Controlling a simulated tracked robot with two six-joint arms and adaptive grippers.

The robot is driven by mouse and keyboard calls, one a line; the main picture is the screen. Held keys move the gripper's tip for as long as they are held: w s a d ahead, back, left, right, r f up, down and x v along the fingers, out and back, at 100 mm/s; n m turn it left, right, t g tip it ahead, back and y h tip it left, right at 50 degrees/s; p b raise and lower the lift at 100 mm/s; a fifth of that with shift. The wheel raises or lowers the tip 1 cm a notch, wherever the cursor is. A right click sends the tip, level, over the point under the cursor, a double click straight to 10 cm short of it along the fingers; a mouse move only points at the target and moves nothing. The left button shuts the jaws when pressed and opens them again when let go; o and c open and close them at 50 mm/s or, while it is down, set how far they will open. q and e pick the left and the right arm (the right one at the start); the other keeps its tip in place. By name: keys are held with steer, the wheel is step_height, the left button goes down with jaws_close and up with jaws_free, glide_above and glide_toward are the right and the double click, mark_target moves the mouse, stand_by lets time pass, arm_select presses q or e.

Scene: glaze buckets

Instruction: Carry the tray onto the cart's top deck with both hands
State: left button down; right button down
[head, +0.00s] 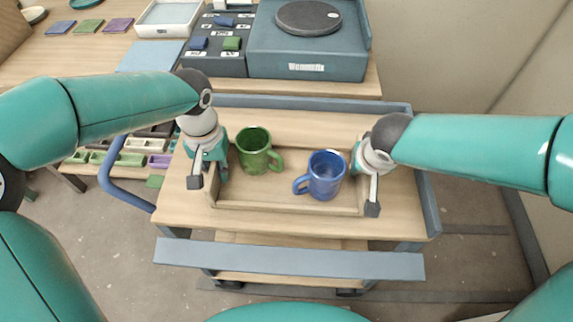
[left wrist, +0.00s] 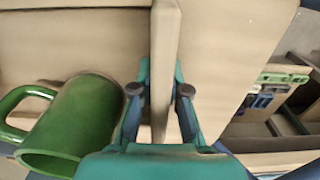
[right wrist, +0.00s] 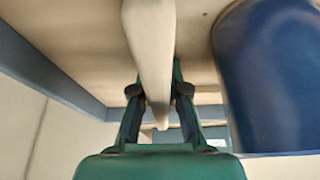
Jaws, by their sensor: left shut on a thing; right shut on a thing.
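The wooden tray (head: 285,209) is over the cart's top deck (head: 403,205), level and inside its rails; whether it rests on the deck or hangs just above is hard to tell. A green mug (head: 254,150) and a blue mug (head: 326,175) stand upright in it. My left gripper (head: 209,181) is shut on the tray's left wall, which shows between its fingers in the left wrist view (left wrist: 164,60). My right gripper (head: 367,190) is shut on the right wall, also seen in the right wrist view (right wrist: 150,45). The green mug is close to my left gripper.
The cart has a blue-grey front rail (head: 290,260) and a blue handle (head: 113,175) at the left. Behind it, a table carries a banding wheel (head: 308,17) on a dark blue box, colour tiles (head: 89,26) and a white tray (head: 168,18). A wall stands at the right.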

arm_select(q)
steer(key=shift+f, duration=0.4)
arm_select(e)
steer(key=shift+f, duration=0.35)
arm_select(q)
steer(key=c, duration=1.2)
jaws_free()
steer(key=shift+r, duration=0.15)
arm_select(e)
steer(key=c, duration=1.2)
jaws_free()
steer(key=shift+r, duration=0.15)
arm_select(q)
steer(key=shift+r, duration=0.1)
step_height(320, 180, up, 10)
steer(key=shift+r, duration=0.8)
arm_select(e)
steer(key=shift+r, duration=0.1)
steer(key=v, duration=1.1)
steer(key=shift+s+r, duration=0.3)
